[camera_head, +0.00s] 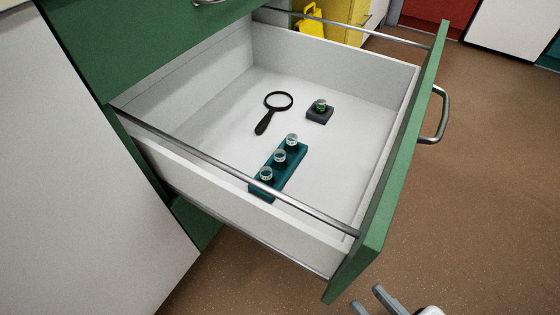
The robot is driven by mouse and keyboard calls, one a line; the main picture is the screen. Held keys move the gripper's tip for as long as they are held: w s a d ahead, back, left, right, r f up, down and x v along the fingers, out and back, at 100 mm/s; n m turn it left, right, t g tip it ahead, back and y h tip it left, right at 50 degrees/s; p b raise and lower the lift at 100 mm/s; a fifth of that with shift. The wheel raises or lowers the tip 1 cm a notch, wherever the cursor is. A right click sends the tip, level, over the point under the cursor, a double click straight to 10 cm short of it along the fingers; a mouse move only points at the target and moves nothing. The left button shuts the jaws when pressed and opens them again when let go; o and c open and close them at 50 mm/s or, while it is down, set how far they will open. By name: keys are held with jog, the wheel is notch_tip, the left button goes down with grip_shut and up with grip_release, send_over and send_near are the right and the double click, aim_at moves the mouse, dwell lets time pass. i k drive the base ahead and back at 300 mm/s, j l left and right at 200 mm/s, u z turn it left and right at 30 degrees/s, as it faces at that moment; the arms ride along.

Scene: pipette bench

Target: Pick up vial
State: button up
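An open drawer holds a teal rack (284,180) with three small clear-topped vials in a row: a near one (266,174), a middle one (280,157) and a far one (292,140). Another small vial (320,105), greenish with a clear top, stands in a small dark block (319,117) farther back to the right. My gripper (370,302) shows only partly at the bottom edge, outside the drawer and beyond its front panel. Its two grey fingers are apart with nothing seen between them. It is well away from all the vials.
A black magnifying glass (264,124) lies on the drawer floor left of the dark block. The drawer has white walls, metal side rails (240,172) and a green front (395,185) with a metal handle (441,115). Brown floor (480,210) is clear at right.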

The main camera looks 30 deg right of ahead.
aim_at(292, 138)
jog(key=j+z, duration=0.25)
jog(key=j, duration=0.4)
jog(key=k+j+z, duration=0.25)
jog(key=j, duration=0.35)
jog(key=i, duration=0.1)
